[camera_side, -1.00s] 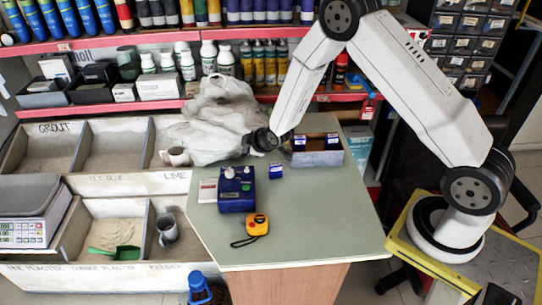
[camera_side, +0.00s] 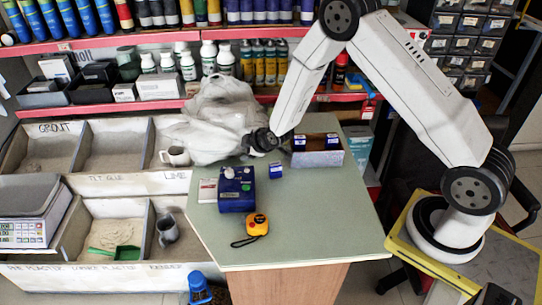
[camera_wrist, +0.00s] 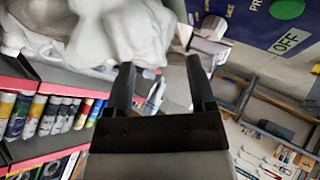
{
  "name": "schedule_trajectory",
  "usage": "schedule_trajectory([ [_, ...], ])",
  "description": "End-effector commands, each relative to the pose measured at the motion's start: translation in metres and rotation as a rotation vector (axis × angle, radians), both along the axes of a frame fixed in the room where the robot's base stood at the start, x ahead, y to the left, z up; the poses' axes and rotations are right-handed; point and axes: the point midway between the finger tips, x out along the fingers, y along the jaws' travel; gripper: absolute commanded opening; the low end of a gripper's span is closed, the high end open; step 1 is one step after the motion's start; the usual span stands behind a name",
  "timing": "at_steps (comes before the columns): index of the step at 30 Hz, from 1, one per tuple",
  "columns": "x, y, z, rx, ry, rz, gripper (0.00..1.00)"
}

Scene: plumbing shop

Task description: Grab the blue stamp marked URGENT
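A small blue stamp (camera_side: 275,170) stands on the green-topped counter, just right of a blue box with a knob. Two more blue stamps, a left one (camera_side: 299,143) and a right one (camera_side: 332,142), sit in an open tray (camera_side: 318,159) behind it. Their lettering is too small to read, so I cannot tell which is marked URGENT. My gripper (camera_side: 261,142) is above the back of the counter, left of the tray and apart from the stamps. In the wrist view my gripper (camera_wrist: 160,78) is open, with no stamp between its fingers.
The blue box (camera_side: 237,189), a yellow tape measure (camera_side: 257,224) and a small white-and-red packet (camera_side: 207,190) share the counter. A pale plastic bag (camera_side: 215,120) bulges close beside my gripper. Shelves of bottles (camera_side: 270,62) stand behind. The counter's front right is clear.

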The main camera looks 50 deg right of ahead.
Motion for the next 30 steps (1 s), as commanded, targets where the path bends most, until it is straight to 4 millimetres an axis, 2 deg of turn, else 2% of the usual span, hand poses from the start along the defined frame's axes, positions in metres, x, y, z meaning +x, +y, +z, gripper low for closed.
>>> schedule_trajectory([
  [1, 0.000, 0.000, 0.000, 0.000, 0.000, 0.000, 0.89],
  [2, 0.000, 0.000, 0.000, 0.000, 0.000, 0.000, 0.98],
  [3, 0.000, 0.000, 0.000, 0.000, 0.000, 0.000, 1.00],
  [14, 0.000, 0.000, 0.006, 0.000, -0.001, 0.000, 1.00],
  [25, 0.001, 0.000, 0.053, 0.000, -0.004, 0.000, 1.00],
  [30, -0.017, 0.011, 0.035, -0.020, 0.093, 0.082, 1.00],
])
